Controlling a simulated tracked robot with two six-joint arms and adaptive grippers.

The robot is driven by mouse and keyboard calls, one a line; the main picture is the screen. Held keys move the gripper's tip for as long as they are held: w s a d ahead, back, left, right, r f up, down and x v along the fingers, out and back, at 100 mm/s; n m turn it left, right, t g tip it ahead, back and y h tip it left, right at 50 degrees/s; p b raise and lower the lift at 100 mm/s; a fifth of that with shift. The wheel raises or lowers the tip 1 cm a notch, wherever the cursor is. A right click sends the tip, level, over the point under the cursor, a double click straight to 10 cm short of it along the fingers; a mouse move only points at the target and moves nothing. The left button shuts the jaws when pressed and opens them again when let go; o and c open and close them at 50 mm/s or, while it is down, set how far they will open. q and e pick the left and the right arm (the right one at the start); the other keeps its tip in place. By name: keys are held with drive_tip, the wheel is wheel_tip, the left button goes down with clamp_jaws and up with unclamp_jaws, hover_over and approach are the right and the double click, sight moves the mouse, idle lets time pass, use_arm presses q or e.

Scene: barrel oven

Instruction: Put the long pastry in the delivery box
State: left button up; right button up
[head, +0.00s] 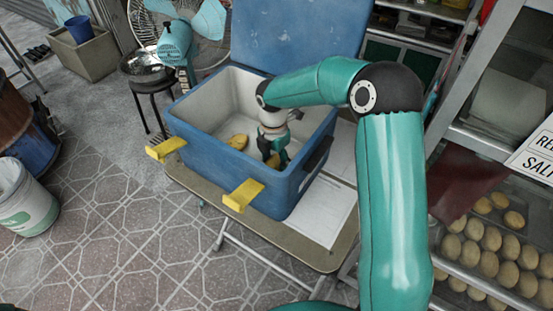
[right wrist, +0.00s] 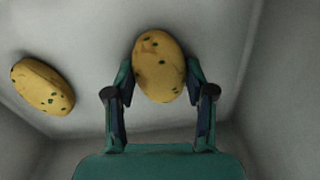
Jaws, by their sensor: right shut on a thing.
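The delivery box (head: 205,158) is a blue cooler with a white inside, its lid (head: 290,35) raised at the back. My right arm reaches down into it, and my right gripper (head: 272,158) is low inside. In the right wrist view the right gripper (right wrist: 160,82) is shut on an oval golden pastry (right wrist: 159,66) with green specks, between its fingers. A second similar pastry (right wrist: 43,86) lies apart to the left on the box floor; it also shows in the head view (head: 238,141). I cannot tell whether the held pastry touches the floor. My left gripper is not in view.
The box stands on a small table (head: 330,255) with yellow clasps (head: 243,194) at its front. A glass case at right holds many pastries (head: 489,263). A fan (head: 177,40) stands behind left, a white bucket (head: 25,200) at far left. The tiled floor at front left is clear.

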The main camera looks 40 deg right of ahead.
sight(274, 160)
drive_tip(key=o, duration=1.1)
drive_tip(key=shift+o, duration=0.2)
wheel_tip(274, 160, up, 12)
drive_tip(key=p, duration=0.1)
drive_tip(key=shift+w, duration=0.2)
drive_tip(key=shift+a+r, duration=0.1)
